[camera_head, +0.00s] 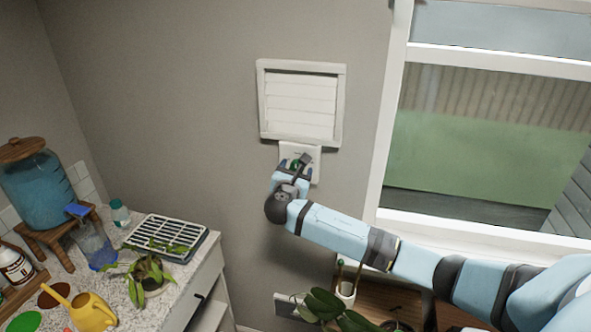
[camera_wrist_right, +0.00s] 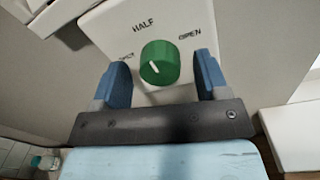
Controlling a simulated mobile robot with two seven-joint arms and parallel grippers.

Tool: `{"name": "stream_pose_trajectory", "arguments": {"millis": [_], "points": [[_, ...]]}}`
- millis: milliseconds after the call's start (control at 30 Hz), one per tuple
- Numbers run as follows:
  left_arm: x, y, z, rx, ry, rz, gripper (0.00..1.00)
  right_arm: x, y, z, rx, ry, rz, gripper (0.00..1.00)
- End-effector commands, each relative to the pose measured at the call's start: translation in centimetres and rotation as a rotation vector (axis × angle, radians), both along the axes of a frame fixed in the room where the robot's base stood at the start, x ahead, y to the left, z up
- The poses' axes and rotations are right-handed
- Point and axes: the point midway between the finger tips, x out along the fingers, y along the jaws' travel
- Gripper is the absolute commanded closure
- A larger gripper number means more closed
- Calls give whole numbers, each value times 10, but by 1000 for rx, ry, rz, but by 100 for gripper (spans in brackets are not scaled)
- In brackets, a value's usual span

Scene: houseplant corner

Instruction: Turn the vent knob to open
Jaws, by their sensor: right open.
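The green vent knob (camera_wrist_right: 160,62) sits on a white plate (camera_wrist_right: 189,18) marked HALF at the top and OPEN at the right; a left label is partly hidden by a finger. The knob's white mark is on the lower left of its face, away from OPEN. My right gripper (camera_wrist_right: 163,66) is open, with one blue finger on each side of the knob and a visible gap to both. In the head view my right gripper (camera_head: 296,167) is at the plate below the white vent (camera_head: 301,104), whose slats look closed. My left gripper is not in view.
A window (camera_head: 480,140) is right of the vent. At the left, a counter holds a water dispenser (camera_head: 40,190), a seed tray (camera_head: 166,238), a potted plant (camera_head: 150,280) and a yellow watering can (camera_head: 91,311). Plants stand below my right arm.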

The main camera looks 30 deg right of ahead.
Motion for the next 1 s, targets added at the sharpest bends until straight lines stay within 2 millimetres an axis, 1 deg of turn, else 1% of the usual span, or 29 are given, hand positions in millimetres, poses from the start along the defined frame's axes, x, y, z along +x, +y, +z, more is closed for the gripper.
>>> {"name": "stream_pose_trajectory", "arguments": {"millis": [233,267,300,367,400,433,467,767,1000], "points": [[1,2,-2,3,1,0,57,0,-1,0,0,0,0,32],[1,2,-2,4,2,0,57,0,0,0,0,0,0,39],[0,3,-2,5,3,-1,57,0,0,0,0,0,0,48],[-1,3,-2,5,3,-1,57,0,0,0,0,0,0,62],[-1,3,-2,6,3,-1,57,0,0,0,0,0,0,71],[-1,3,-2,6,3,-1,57,0,0,0,0,0,0,78],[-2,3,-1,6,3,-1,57,0,0,0,0,0,0,82],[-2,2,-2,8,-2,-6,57,0,0,-2,20,-23,1,81],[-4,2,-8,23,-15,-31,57,0,0,-4,101,-117,0,81]]}}
